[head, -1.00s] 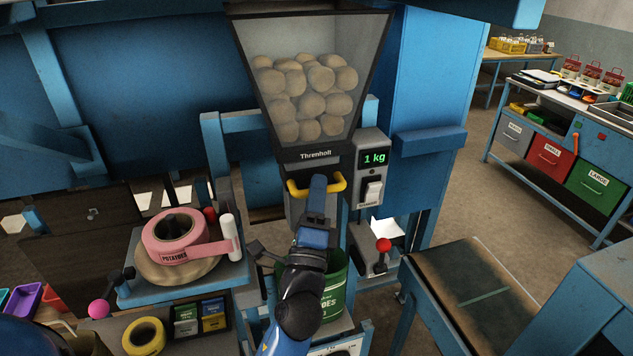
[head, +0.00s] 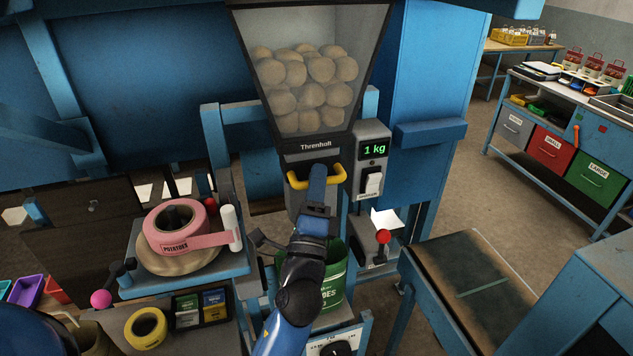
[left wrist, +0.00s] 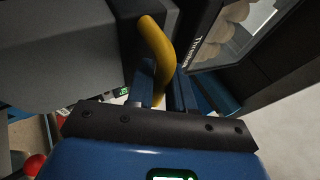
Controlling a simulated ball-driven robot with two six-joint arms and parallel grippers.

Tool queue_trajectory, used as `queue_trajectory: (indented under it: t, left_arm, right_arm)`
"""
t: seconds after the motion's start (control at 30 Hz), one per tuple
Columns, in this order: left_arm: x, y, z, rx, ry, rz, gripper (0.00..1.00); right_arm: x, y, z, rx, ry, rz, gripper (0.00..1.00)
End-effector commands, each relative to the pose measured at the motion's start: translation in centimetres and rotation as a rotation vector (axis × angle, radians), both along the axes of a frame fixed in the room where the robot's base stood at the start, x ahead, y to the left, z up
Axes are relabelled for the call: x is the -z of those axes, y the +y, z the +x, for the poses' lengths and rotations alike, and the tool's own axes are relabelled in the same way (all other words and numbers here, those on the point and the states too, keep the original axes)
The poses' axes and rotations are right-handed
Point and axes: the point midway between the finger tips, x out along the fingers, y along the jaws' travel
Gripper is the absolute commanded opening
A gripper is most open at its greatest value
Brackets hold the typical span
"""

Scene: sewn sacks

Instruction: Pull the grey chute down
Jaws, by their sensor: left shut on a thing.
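The grey chute (head: 296,203) hangs under the hopper (head: 304,90), which has a clear front and is full of potatoes. A yellow handle (head: 336,175) sticks out from the chute's front. My left gripper (head: 317,178) is shut on the middle of this handle, and the arm hides part of the chute. In the left wrist view the yellow handle (left wrist: 158,50) passes between the fingers of the gripper (left wrist: 162,85), with the grey chute (left wrist: 60,60) beside it. A green sack (head: 335,285) stands below the chute, partly behind my arm. My right gripper is not in view.
A scale box (head: 372,160) reading 1 kg is right of the chute. A red-knobbed lever (head: 383,237) stands lower right. A pink tape roll (head: 175,228) sits on a shelf at left. A conveyor (head: 470,275) lies at right.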

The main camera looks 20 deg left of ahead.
Motion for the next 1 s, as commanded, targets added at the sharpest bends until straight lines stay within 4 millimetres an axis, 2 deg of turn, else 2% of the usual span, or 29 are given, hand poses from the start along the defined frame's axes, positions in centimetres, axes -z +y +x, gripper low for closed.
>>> queue_trajectory:
  t: [0.27, 0.8, 1.0]
  left_arm:
    - [3.0, 0.0, 0.0, 0.000, 0.002, 0.000, 0.00]
    - [13.6, 0.0, 0.0, 0.000, 0.002, 0.001, 0.00]
    - [15.9, 0.0, 0.0, 0.000, 0.002, 0.000, 0.00]
  right_arm:
    - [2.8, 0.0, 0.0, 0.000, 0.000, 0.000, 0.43]
    - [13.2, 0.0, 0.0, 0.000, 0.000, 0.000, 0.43]
    - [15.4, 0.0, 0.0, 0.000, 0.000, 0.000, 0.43]
